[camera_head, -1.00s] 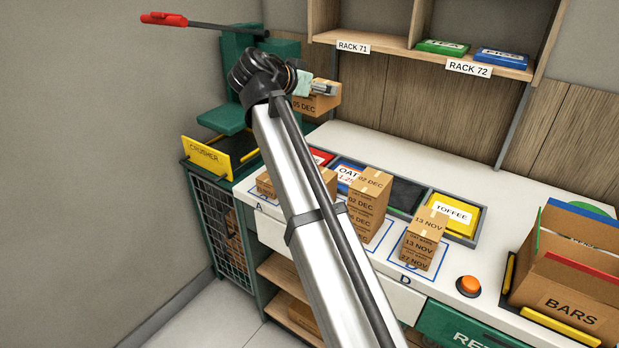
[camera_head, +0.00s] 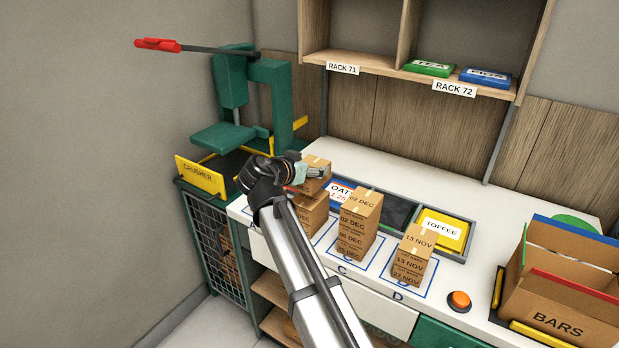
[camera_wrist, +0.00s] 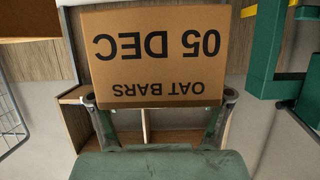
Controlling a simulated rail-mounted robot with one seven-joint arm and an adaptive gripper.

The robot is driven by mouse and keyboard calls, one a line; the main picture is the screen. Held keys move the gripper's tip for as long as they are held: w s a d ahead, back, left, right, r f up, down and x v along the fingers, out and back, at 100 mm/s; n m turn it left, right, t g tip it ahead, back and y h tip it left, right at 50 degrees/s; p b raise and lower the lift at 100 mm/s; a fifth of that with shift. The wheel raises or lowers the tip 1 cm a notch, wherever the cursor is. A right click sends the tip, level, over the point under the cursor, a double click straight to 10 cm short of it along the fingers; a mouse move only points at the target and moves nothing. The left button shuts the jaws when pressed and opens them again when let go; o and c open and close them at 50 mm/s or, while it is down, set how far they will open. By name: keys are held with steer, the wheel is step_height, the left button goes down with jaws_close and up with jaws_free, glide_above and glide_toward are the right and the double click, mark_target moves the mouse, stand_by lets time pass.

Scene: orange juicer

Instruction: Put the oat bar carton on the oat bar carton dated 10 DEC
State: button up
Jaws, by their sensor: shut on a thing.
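My gripper (camera_head: 302,173) is shut on an oat bar carton (camera_head: 317,174), whose face reads 05 DEC and OAT BARS, upside down, in the wrist view (camera_wrist: 160,60). The gripper fingers (camera_wrist: 158,108) grip it from both sides. The held carton is just above a brown carton stack (camera_head: 310,214) on the counter; whether they touch is unclear. That stack's dates are hidden or unreadable. To its right, a taller stack (camera_head: 355,225) at C shows 02 DEC and 06 DEC labels. No label reading 10 DEC is legible.
A shorter stack (camera_head: 412,255) dated 13 NOV and 27 NOV stands at D. The orange button (camera_head: 459,301) and BARS box (camera_head: 560,290) are further right. The green crusher (camera_head: 222,137) stands at left. Rack shelves (camera_head: 400,68) hang above the counter.

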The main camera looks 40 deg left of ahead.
steer(key=shift+f+p, duration=0.45)
steer(key=shift+f, duration=1.85)
steer(key=shift+f, duration=0.2)
steer(key=o, duration=1.2)
steer(key=shift+o, duration=0.2)
steer(key=shift+r, duration=0.15)
steer(key=shift+r, duration=0.15)
steer(key=shift+s, duration=0.4)
steer(key=b+v, duration=0.2)
steer(key=v, duration=0.9)
steer(key=shift+b, duration=0.4)
steer(key=shift+s, duration=0.1)
